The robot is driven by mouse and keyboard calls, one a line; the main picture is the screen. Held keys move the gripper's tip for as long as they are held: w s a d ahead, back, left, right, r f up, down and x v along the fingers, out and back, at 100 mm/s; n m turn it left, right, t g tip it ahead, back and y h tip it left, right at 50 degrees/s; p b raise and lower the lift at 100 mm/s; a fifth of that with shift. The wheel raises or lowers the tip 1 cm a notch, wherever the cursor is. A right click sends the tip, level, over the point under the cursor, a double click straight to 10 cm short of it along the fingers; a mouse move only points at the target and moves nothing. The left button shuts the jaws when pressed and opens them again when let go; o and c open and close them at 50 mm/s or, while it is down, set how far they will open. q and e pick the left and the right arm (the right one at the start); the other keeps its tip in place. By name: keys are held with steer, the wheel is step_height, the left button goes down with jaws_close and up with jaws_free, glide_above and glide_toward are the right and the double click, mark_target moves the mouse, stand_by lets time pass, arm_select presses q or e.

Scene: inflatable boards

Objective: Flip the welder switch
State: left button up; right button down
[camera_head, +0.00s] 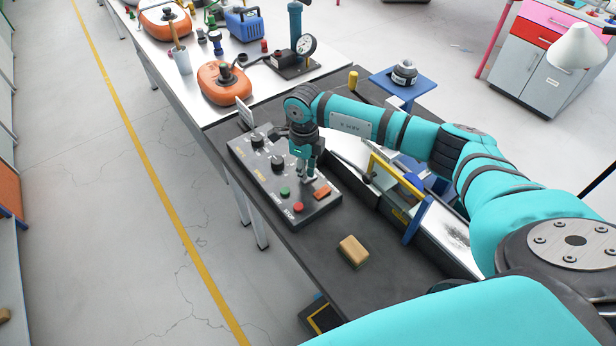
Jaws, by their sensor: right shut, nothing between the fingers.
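The welder control box (250,166) is a dark slanted panel on the black bench. It carries black knobs, a green button (285,191), a red button (298,207) and an orange-red rocker switch (322,192) near its right end. My right gripper (309,179) points down over the right part of the panel, just above and left of the orange-red switch. Its fingers are shut and empty. I cannot tell whether the fingertips touch the panel. My left gripper is not in view.
A sponge-like tan block (353,251) lies on the black bench in front of the box. A yellow-handled frame (397,178) stands right of the box. Behind is a white table (205,83) with an orange inflatable (224,82) and a gauge pump (305,45). Open floor lies left.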

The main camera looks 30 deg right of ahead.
steer(key=shift+s+f+b, duration=0.1)
steer(key=shift+f+b, duration=0.6)
steer(key=shift+f, duration=0.15)
stand_by(0.3)
steer(key=shift+r+p, duration=0.6)
steer(key=shift+r, duration=0.2)
steer(key=shift+r+p, duration=1.55)
steer(key=shift+r, duration=1.2)
